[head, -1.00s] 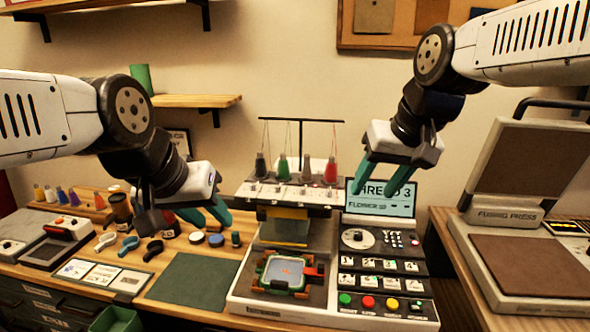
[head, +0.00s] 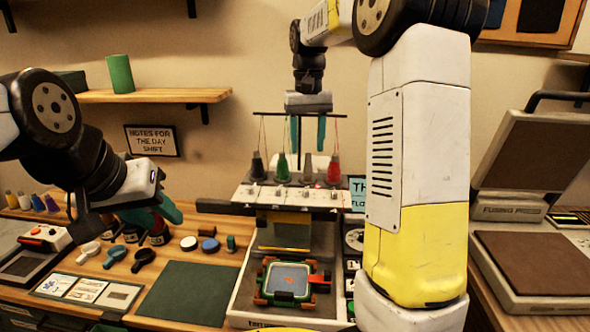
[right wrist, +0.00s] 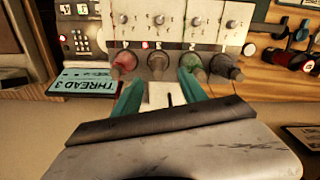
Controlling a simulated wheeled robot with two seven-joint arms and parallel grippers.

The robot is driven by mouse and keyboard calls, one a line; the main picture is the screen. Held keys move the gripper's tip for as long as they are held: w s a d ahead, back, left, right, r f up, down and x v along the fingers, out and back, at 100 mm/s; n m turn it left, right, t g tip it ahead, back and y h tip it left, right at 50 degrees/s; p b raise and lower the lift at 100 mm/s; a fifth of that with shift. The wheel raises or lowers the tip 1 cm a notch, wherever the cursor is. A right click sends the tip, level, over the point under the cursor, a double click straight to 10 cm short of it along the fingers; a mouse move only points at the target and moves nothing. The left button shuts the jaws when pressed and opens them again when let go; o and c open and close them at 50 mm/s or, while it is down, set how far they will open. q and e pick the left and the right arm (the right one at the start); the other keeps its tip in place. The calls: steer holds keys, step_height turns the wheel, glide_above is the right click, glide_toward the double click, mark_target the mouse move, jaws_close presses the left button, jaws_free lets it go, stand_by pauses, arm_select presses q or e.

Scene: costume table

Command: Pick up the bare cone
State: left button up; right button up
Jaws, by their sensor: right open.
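The bare cone (head: 307,167) stands upright on top of the embroidery machine, between the green cone (head: 282,168) and the red cone (head: 333,169). It also shows in the right wrist view (right wrist: 157,66), in the middle of the row. My right gripper (head: 308,135) hangs open and empty above it, fingers pointing down. In the right wrist view, its teal fingers (right wrist: 160,90) lie to either side of the bare cone, close to the red and green cones. My left gripper (head: 158,213) is above the left side of the table; its finger gap is unclear.
A dark cone (head: 257,167) stands at the row's left end. A thread rack (head: 297,115) with thin threads rises behind the cones. A fusing press (head: 535,205) stands at right. The green mat (head: 187,293) is clear.

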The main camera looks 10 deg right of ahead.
mark_target(309, 154)
steer(key=f, duration=0.5)
steer(key=shift+s+d, duration=0.15)
steer(key=shift+s, duration=0.15)
jaws_close()
